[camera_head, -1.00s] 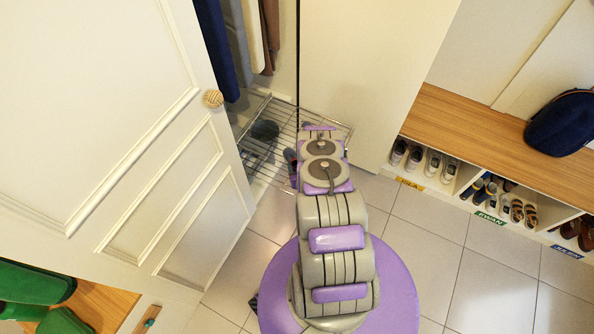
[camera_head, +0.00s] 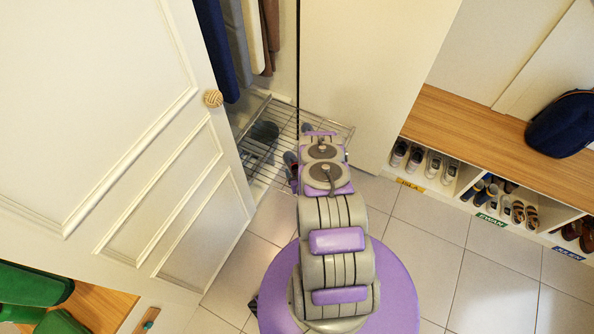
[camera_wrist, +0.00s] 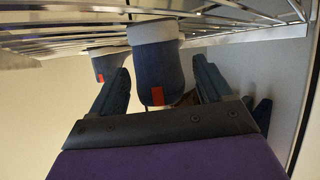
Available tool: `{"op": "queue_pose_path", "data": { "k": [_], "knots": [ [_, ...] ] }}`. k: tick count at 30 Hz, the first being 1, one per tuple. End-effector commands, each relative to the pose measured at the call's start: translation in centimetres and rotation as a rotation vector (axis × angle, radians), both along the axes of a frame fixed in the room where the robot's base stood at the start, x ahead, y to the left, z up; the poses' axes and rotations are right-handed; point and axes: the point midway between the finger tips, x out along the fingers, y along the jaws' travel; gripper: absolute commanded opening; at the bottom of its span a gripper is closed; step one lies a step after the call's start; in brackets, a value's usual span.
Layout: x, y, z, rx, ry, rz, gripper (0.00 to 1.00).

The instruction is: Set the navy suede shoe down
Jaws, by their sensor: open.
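In the wrist view, a navy suede shoe (camera_wrist: 160,70) with a pale collar and a red heel tab sits between the two dark fingers of my gripper (camera_wrist: 160,64). The fingers are spread, with a gap showing on each side of the shoe. The shoe is at the bars of the wire rack (camera_wrist: 70,42); its full contact with them is hidden. A similar shoe (camera_wrist: 107,65) with a red tab is to its left. In the head view, my arm reaches to the wire rack (camera_head: 335,127) and hides most of the gripper.
A dark shoe (camera_head: 265,131) is on the rack's left part. The open white door (camera_head: 130,120) stands close left, and a pale panel (camera_head: 365,75) is close right. Clothes (camera_head: 235,45) hang above. Shoe cubbies (camera_head: 455,165) line the right. Floor tiles (camera_head: 425,235) are clear there.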

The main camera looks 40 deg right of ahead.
Motion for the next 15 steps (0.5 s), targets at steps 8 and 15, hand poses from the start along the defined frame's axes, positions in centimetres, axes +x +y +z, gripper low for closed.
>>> {"op": "queue_pose_path", "data": {
  "k": [8,15],
  "knots": [
    [-4.5,2.1,2.1,0.004,0.004,-0.003,0.79],
    [-8.0,3.6,3.4,0.002,0.003,-0.004,0.79]
  ]
}}
